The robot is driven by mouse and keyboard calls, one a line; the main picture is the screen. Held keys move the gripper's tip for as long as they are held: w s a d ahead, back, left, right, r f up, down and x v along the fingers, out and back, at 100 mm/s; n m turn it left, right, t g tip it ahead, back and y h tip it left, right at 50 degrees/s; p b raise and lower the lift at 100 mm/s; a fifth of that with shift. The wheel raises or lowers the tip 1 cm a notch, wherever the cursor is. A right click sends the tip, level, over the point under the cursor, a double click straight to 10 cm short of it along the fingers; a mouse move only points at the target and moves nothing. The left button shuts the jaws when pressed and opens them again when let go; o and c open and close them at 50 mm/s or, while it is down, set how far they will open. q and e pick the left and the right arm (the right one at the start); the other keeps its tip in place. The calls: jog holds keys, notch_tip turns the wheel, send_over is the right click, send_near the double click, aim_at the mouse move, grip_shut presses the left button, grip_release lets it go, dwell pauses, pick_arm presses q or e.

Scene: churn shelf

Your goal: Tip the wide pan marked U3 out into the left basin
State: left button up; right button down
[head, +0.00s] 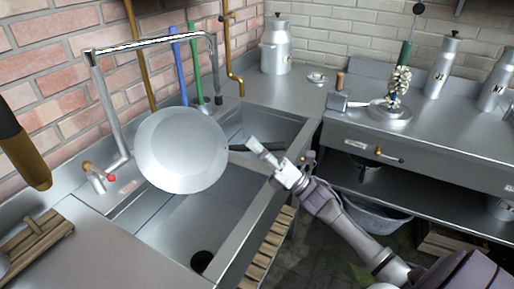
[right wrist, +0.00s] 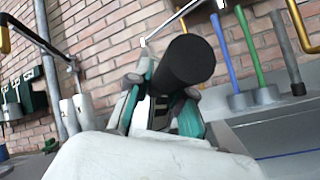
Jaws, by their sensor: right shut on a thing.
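The wide pan (head: 182,150) is a pale metal round pan, tipped steeply so that its broad round face is turned toward the head camera. It hangs over the sink, above the left basin (head: 190,225), which has a dark drain hole. No U3 mark is readable on it. My right gripper (head: 268,150) is shut on its dark handle (head: 245,147), to the right of the pan. In the right wrist view the black handle (right wrist: 188,60) sits between the teal-padded fingers. I cannot make out any contents in the pan. My left gripper is not in view.
The right basin (head: 238,122) lies behind the pan. A tall faucet (head: 108,110) arches over the sink behind the pan. A milk can (head: 275,48) stands at the back. A black-and-tan object (head: 28,165) is at the left edge. A wooden rack (head: 35,235) lies on the left counter.

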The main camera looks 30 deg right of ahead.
jog(key=shift+d+r+m+h, duration=0.15)
jog(key=shift+r+m+h, duration=0.2)
jog(key=shift+m+h, duration=0.65)
jog(key=shift+d+r+m+t+p, duration=0.1)
jog(key=shift+r+m+t+p, duration=0.05)
jog(key=shift+m+t+p, duration=0.2)
jog(key=m+g+h+p, duration=0.2)
jog(key=m+p, duration=0.2)
jog(key=p, duration=0.5)
jog(key=w+r+m+g+h+p, duration=0.1)
jog(key=m+g+h+p, duration=0.1)
jog(key=p, duration=0.7)
jog(key=w+d+m+g+h+p, duration=0.1)
jog(key=m+g+h+p, duration=0.1)
jog(key=m+p, duration=0.4)
jog(key=shift+w+r+g+h+p, duration=0.2)
jog(key=shift+h+p, duration=0.5)
jog(key=shift+p, duration=0.9)
jog(key=shift+s+f, duration=0.1)
